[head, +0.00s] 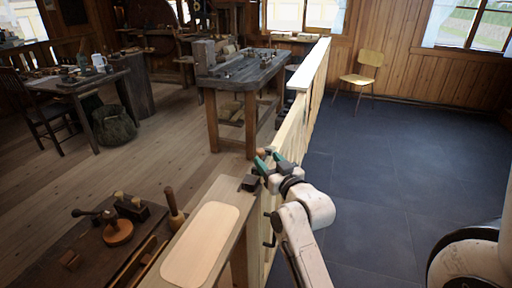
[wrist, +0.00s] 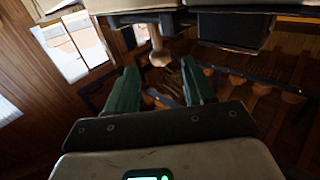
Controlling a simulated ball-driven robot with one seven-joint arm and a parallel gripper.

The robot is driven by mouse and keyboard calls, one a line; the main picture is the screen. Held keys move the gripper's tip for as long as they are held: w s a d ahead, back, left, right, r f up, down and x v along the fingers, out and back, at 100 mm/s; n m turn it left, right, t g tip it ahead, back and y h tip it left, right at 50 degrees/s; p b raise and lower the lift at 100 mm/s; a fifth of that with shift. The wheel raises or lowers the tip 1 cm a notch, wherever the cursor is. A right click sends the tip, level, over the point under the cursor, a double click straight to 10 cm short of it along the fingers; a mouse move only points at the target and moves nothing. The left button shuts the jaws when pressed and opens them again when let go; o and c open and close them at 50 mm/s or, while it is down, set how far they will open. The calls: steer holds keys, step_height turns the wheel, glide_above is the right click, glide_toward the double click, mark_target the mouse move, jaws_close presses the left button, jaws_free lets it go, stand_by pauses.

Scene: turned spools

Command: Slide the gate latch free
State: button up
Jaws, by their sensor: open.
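The pale wooden gate and fence (head: 283,145) run away from me through the middle of the head view. A dark block-like fitting (head: 249,184) sits on its near top end, probably part of the latch. My gripper (head: 265,161) is at the top of the fence beside this fitting, its green fingers open. In the wrist view my gripper (wrist: 160,78) has its fingers spread, with a small pale turned knob (wrist: 160,56) showing beyond and between the tips. A dark block (wrist: 234,30) is above right. I cannot tell whether a finger touches the knob.
Left of the fence is a near counter with a pale board (head: 202,243) and a dark tool bench (head: 93,248). A heavy workbench (head: 240,75) stands farther back. Right of the fence the dark tiled floor (head: 365,175) is clear up to a wooden chair (head: 361,75).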

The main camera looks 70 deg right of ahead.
mark_target(258, 150)
steer(key=p+x, duration=0.1)
steer(key=x, duration=0.6)
steer(key=shift+w+d, duration=0.15)
steer(key=shift+w, duration=0.15)
jaws_close()
steer(key=shift+d, duration=0.1)
